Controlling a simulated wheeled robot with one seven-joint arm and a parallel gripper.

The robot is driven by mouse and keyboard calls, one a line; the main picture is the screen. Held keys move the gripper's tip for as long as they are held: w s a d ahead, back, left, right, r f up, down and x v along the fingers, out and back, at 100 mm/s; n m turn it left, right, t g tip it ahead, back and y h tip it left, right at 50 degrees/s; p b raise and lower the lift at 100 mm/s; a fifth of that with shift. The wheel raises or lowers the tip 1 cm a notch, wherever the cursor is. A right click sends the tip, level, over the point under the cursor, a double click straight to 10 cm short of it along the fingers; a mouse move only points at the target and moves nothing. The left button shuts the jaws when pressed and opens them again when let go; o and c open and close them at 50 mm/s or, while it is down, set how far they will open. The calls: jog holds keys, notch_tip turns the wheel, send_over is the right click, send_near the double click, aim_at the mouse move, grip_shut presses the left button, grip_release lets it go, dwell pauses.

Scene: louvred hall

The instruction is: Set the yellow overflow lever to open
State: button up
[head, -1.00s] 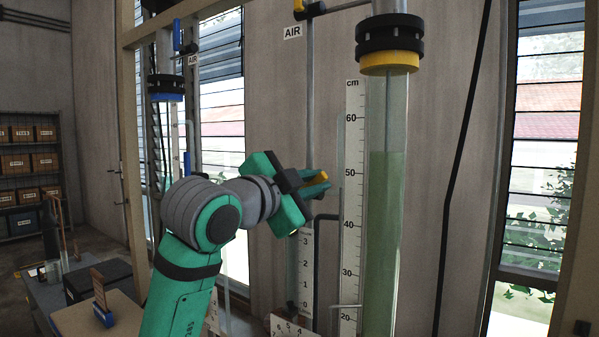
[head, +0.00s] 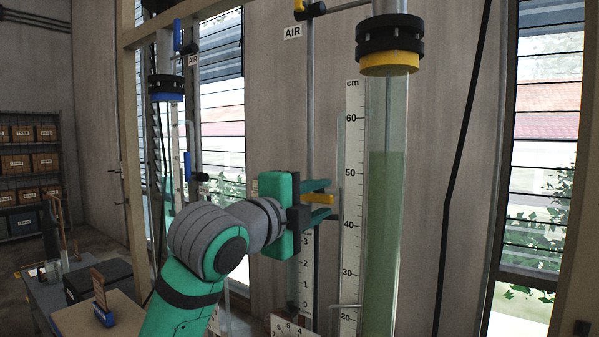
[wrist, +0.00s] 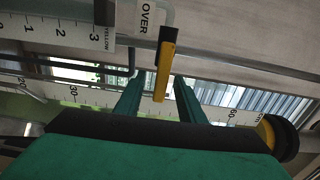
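The yellow overflow lever (head: 318,199) points roughly level to the right, beside the thin vertical pipe left of the tall ruler. It also shows in the wrist view (wrist: 165,68), under a white label reading OVER (wrist: 146,17). My gripper (head: 322,199) is around the lever, one finger above it and one below in the head view. The lever's pivot is partly hidden behind my gripper in the head view.
A tall clear tube (head: 385,200) of greenish water stands right of my gripper, with a centimetre ruler (head: 352,130) beside it. Smaller scales are below. Another lever, also yellow, is at the top by the AIR label (head: 292,32). A similar blue-fitted rig is at left.

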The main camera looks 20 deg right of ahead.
jog(key=shift+a, duration=0.1)
jog(key=v, duration=0.6)
jog(key=shift+s+a, duration=0.3)
jog(key=shift+r, duration=0.1)
